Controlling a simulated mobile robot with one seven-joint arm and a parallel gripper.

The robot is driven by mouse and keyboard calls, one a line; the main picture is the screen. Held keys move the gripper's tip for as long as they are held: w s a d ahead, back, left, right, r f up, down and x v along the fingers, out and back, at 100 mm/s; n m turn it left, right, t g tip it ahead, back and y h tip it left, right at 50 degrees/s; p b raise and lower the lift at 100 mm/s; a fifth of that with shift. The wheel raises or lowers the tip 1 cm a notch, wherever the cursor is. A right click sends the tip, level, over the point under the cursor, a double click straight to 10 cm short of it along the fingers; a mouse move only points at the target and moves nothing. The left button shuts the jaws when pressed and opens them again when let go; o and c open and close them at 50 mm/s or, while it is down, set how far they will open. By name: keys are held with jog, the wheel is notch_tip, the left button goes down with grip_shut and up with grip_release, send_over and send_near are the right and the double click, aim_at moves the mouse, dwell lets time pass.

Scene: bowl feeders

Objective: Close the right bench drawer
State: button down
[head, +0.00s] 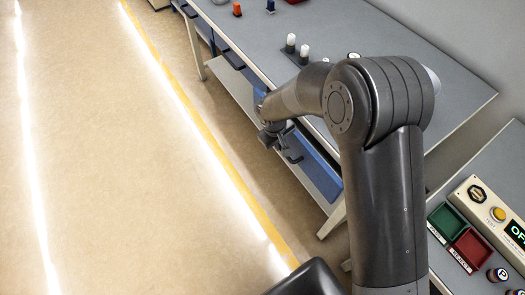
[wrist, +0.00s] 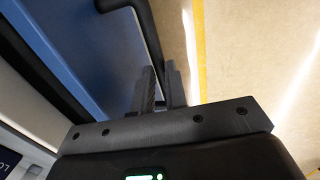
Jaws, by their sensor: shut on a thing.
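The right bench drawer (head: 320,172) is the blue one under the near end of the long grey bench. It also fills the upper left of the wrist view (wrist: 62,40). Its dark bar handle (wrist: 150,35) runs down toward my fingers. My gripper (wrist: 160,88) is shut on this handle, with the two fingers close together around it. In the head view my gripper (head: 280,140) is beside the drawer on the aisle side, partly hidden by my arm. How far the drawer stands out cannot be told.
The grey bench top (head: 420,90) holds small white-capped items (head: 304,50) and an orange one (head: 237,9). Another blue drawer (head: 220,42) is farther along. A second table at lower right holds green (head: 448,222) and red (head: 472,249) trays. The aisle floor (head: 110,150) is clear.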

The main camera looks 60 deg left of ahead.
aim_at(287, 139)
jog(key=shift+w, duration=1.6)
jog(key=c, duration=1.5)
grip_release()
jog(key=shift+o, duration=0.2)
notch_tip(287, 139, up, 11)
jog(key=s, duration=0.2)
jog(key=shift+f, duration=0.2)
jog(key=shift+s, duration=0.1)
jog(key=shift+c, duration=0.4)
